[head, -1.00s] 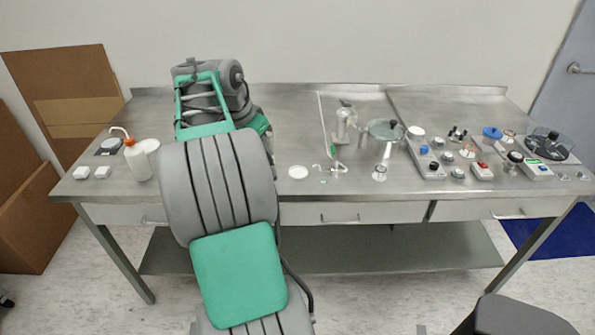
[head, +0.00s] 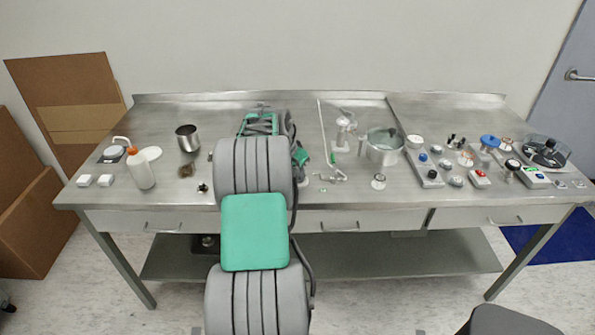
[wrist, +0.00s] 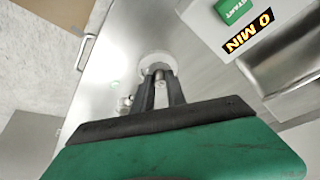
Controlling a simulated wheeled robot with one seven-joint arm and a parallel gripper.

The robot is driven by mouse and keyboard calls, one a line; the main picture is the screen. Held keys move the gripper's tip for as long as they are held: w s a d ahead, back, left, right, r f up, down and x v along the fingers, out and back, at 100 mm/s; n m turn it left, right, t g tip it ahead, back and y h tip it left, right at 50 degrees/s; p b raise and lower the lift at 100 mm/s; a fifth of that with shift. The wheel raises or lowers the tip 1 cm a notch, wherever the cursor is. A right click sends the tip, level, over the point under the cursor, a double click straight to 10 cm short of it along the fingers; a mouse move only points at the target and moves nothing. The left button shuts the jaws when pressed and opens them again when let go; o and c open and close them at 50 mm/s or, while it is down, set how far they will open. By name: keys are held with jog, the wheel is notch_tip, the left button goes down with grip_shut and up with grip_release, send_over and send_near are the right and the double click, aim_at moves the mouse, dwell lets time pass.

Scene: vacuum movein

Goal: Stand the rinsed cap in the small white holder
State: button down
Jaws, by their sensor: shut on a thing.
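My gripper (wrist: 160,76) is shut on a small grey piece (wrist: 158,71), probably the cap; the fingers cover most of it. A round white piece (wrist: 152,59), likely the small white holder, lies on the steel bench just beyond the fingertips in the wrist view. The held piece overlaps it in the picture; I cannot tell whether they touch or whether the cap stands in it. In the head view my arm hides the fingertips, the cap and the white piece.
Small pale fittings (wrist: 124,104) lie beside the fingers. A white box with a green START button (wrist: 235,10) is close by. The steel bench (head: 240,107) holds a metal beaker (head: 187,138), a wash bottle (head: 139,166) and a glass pot (head: 383,147).

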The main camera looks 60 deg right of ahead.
jog(key=shift+f, duration=0.25)
jog(key=c, duration=1.3)
grip_release()
jog(key=shift+c, duration=0.2)
jog(key=shift+r, duration=0.1)
